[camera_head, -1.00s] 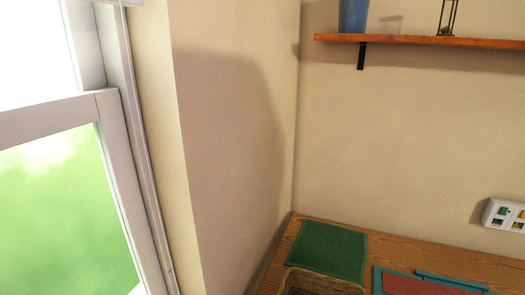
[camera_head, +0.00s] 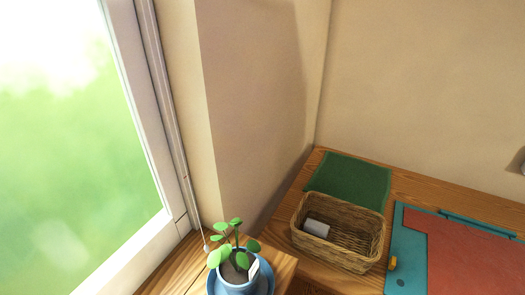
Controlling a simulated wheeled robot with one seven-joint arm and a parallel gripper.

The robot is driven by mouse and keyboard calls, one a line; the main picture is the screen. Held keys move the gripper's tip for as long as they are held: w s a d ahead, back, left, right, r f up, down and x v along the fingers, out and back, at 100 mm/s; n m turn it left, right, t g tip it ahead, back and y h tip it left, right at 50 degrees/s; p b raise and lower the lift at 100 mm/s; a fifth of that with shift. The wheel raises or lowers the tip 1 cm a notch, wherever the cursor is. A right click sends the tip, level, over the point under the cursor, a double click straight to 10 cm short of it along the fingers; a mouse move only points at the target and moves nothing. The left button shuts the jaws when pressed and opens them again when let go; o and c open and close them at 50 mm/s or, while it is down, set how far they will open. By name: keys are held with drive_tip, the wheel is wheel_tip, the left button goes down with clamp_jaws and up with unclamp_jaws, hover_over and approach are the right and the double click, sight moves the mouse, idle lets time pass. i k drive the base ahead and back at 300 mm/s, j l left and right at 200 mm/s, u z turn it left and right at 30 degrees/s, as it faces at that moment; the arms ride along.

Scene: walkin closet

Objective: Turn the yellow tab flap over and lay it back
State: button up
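A flat teal board with a red panel (camera_head: 470,255) lies on the wooden surface at the lower right, cut off by the picture's edge. A small yellow tab (camera_head: 392,264) shows at the board's left edge, near the basket. A teal bar (camera_head: 478,223) runs along the board's far edge. I cannot tell how the flap attaches. My gripper is not in view.
A wicker basket (camera_head: 313,254) holding a small pale object (camera_head: 316,228) stands left of the board. A green cloth (camera_head: 347,180) lies behind it. A potted plant (camera_head: 233,267) in a blue pot stands lower left, by the window (camera_head: 80,150).

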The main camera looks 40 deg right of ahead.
sight(406, 275)
drive_tip(key=k+z, duration=0.15)
drive_tip(key=z, duration=0.25)
drive_tip(key=k+l+z, duration=0.15)
drive_tip(key=z, duration=0.2)
drive_tip(key=k+l+z, duration=0.1)
drive_tip(key=z, duration=0.3)
